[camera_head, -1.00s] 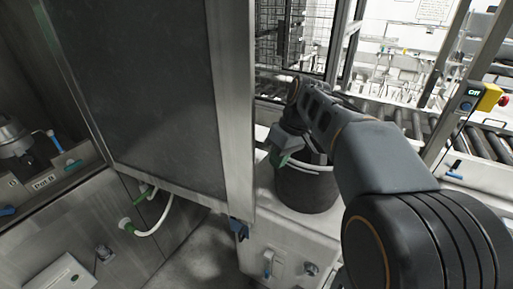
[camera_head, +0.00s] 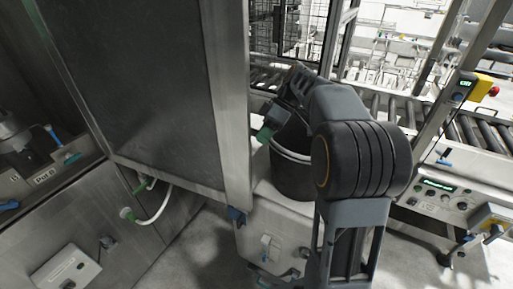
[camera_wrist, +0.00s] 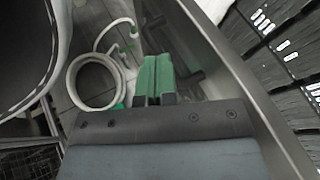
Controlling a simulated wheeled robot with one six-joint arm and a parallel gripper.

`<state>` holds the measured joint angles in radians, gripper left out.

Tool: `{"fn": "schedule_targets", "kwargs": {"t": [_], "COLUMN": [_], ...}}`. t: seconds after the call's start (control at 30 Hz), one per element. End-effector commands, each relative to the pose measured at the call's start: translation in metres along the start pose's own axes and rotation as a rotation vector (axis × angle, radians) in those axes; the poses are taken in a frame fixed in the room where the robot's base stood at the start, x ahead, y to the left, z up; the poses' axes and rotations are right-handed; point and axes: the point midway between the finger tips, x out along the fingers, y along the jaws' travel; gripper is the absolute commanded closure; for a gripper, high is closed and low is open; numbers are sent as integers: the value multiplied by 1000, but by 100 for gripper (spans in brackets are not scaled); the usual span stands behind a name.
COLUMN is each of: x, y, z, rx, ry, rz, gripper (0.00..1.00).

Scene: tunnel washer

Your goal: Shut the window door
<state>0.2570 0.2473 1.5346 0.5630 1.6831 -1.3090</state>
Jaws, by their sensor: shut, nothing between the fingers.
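The window door (camera_head: 140,80) is a large dark panel in a metal frame. It fills the upper left of the head view and stands open, swung out from the machine opening at the left.
A roller conveyor (camera_head: 480,130) and control panel (camera_head: 437,190) are at right. A white hose (camera_head: 157,207) hangs below the door. Bare floor (camera_head: 205,250) lies at bottom centre.

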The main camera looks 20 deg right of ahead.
Motion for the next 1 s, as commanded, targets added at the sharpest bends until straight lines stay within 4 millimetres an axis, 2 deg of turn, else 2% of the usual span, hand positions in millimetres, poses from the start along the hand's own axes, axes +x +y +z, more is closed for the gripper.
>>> {"fn": "schedule_targets", "kwargs": {"t": [0.1, 0.33, 0.53, 0.93, 1.0], "x": [20, 30, 35, 37, 42], "y": [-2, -27, -35, -36, -43], "z": [-1, -1, 0, 0, -1], "rx": [0, -1, 0, 0, -2], "ry": [-2, 0, 0, 0, -1], "rz": [-2, 0, 1, 1, 1], "gripper": [100, 100, 100, 100, 100]}}
